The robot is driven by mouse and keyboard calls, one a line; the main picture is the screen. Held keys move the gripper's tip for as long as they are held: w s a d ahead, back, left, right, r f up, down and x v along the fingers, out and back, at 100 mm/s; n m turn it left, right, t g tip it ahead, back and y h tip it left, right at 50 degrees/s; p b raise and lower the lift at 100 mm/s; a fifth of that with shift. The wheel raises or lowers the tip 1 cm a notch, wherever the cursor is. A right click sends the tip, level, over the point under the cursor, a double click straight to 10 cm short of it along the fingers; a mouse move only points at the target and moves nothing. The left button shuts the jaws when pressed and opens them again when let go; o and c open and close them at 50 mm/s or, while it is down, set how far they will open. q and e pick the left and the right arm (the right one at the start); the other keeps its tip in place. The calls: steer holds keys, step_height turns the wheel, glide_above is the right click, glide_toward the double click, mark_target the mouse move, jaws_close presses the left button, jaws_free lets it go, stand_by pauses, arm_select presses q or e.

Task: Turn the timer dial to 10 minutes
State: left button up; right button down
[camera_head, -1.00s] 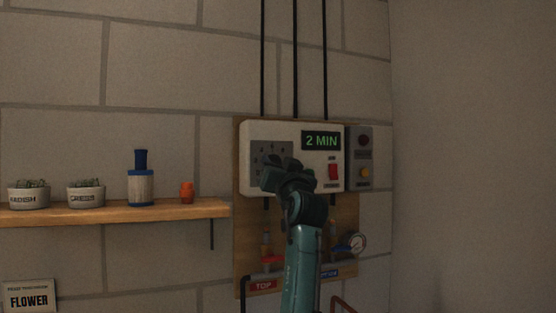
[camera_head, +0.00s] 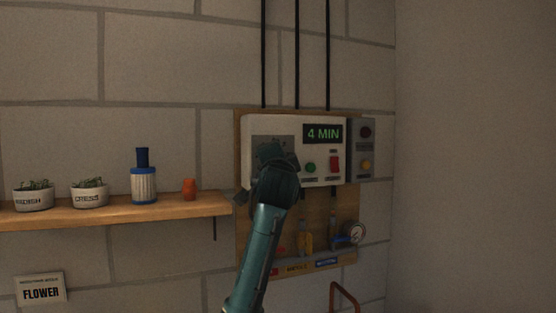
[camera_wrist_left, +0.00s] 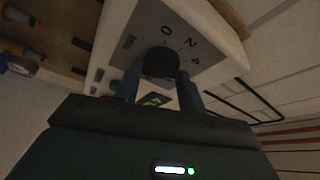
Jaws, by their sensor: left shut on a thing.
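The white timer box (camera_head: 322,172) hangs on a wooden board on the wall, and its display (camera_head: 323,133) reads 4 MIN. The dial is hidden behind my arm in the head view. In the left wrist view the round black dial (camera_wrist_left: 161,62) sits on a grey plate marked 0, 2 and 4. My left gripper (camera_wrist_left: 163,85) has a finger on each side of the dial and is shut on it. In the head view my left gripper (camera_head: 274,160) covers part of the grey plate. My right gripper is not in view.
A green button (camera_head: 310,168) and a red switch (camera_head: 335,164) sit right of the dial. A grey box (camera_head: 364,148) with two round buttons is beside it. Valves and a gauge (camera_head: 354,232) are below. A wooden shelf (camera_head: 110,211) with pots is at left.

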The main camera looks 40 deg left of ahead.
arm_select(q)
steer(key=m+g, duration=0.2)
steer(key=m, duration=0.3)
steer(key=m+g+h, duration=0.1)
steer(key=m+g, duration=0.2)
steer(key=m, duration=0.3)
steer(key=m+g, duration=0.2)
steer(key=m, duration=0.3)
steer(key=shift+w+d+r+m+g+h, duration=0.1)
steer(key=shift+r+m+g+h, duration=0.2)
stand_by(0.5)
steer(key=o, duration=0.9)
steer(key=shift+o, duration=0.4)
